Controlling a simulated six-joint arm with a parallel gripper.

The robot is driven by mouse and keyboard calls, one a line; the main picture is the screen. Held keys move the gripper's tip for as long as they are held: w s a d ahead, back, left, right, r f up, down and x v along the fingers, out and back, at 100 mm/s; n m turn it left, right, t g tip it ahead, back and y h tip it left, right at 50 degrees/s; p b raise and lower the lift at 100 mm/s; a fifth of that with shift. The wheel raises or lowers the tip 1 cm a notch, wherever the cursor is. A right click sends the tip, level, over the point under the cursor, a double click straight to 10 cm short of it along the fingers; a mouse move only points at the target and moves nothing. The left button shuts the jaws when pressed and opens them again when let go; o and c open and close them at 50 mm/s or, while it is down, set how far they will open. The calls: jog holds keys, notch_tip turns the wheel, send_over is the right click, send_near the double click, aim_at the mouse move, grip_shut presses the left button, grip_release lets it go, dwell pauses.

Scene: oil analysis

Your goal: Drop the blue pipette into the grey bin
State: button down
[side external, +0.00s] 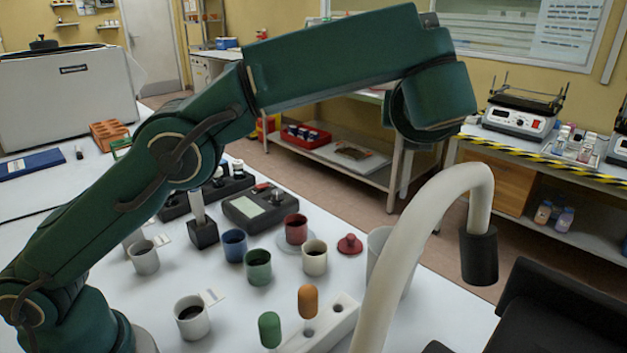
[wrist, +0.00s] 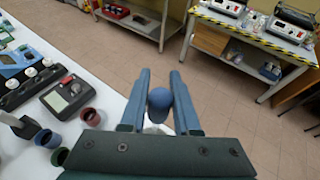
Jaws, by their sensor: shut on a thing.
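My gripper (wrist: 160,75) is shut on the blue pipette (wrist: 159,98). The pipette's rounded blue bulb shows between the two fingers in the wrist view. A pale shape shows under the bulb; I cannot tell whether it is the stem or something below. In the side view my wrist is raised high at the right, and the fingers and pipette are hidden. A pale grey bin (side external: 377,243) stands on the table's right side, partly covered by a white curved pipe. I cannot tell whether the pipette is directly over it.
The white curved pipe (side external: 405,205) with a black end rises in the foreground. A white rack (side external: 337,325) holds a green pipette (side external: 269,329) and an orange pipette (side external: 308,301). Several cups, including a blue one (side external: 234,245), and a grey instrument (side external: 256,207) crowd the table's middle.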

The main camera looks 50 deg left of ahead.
notch_tip(320, 180, down, 17)
jog(key=shift+r, duration=0.15)
dwell(1.0)
jog(key=c, duration=0.6)
grip_release()
jog(key=shift+o, duration=0.2)
jog(key=s+d, duration=0.5)
jog(key=s, duration=0.3)
jog(key=shift+a, duration=0.15)
